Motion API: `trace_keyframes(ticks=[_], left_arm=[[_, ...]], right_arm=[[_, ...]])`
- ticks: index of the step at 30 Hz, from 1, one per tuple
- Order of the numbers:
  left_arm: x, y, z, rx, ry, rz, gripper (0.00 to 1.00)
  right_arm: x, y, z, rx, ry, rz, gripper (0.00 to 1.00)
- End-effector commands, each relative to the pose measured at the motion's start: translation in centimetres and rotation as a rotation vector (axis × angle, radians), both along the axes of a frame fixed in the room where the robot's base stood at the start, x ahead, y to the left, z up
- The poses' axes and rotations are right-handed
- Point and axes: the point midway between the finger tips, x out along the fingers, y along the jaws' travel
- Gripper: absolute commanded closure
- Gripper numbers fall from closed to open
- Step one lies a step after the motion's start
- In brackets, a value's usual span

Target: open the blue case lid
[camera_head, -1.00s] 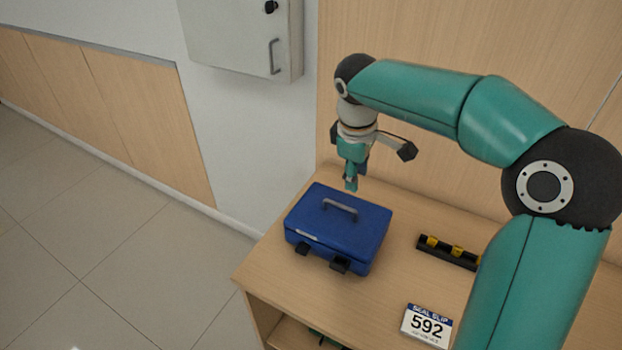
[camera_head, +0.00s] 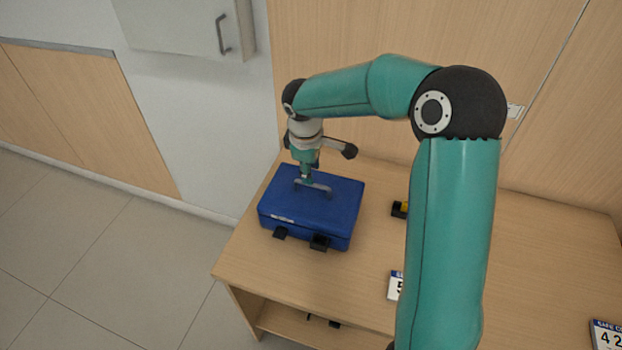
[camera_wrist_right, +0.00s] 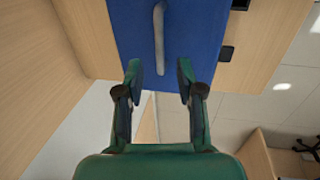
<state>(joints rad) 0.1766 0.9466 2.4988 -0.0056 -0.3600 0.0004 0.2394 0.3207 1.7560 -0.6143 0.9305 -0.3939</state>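The blue case (camera_head: 325,216) sits on the wooden counter with its lid shut. A grey handle (camera_head: 314,187) is on top of the lid, and two black latches (camera_head: 319,243) are on its front side. In the right wrist view the blue case (camera_wrist_right: 194,40) and its handle (camera_wrist_right: 159,40) are ahead of the fingertips. My right gripper (camera_head: 305,177) is above the lid by the left end of the handle. My left gripper is not in view.
A black holder with a yellow piece (camera_head: 400,209) is partly hidden behind my right arm. A number card (camera_head: 395,286) and another card (camera_head: 606,334) lie on the counter (camera_head: 520,240). A grey wall cabinet (camera_head: 185,25) hangs at upper left.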

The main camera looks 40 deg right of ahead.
Motion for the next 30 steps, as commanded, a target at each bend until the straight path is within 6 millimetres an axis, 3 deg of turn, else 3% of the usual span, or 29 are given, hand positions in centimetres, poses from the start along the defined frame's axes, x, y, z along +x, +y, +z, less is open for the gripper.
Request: trace_keyframes(ticks=[3,9,21,27,30], left_arm=[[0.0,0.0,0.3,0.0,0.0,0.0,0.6],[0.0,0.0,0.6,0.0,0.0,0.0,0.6],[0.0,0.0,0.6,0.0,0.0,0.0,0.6],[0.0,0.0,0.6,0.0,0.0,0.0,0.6],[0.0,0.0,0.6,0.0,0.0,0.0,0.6]], right_arm=[[0.1,-0.4,-2.2,0.0,0.004,-0.001,0.63],[0.4,-0.8,-4.5,0.0,0.001,-0.001,0.63],[0.4,-1.0,-5.2,0.0,-0.002,-0.001,0.63],[0.4,-1.0,-5.2,-0.001,-0.001,-0.002,0.96],[0.4,-1.0,-5.2,0.0,0.0,-0.002,1.0]])
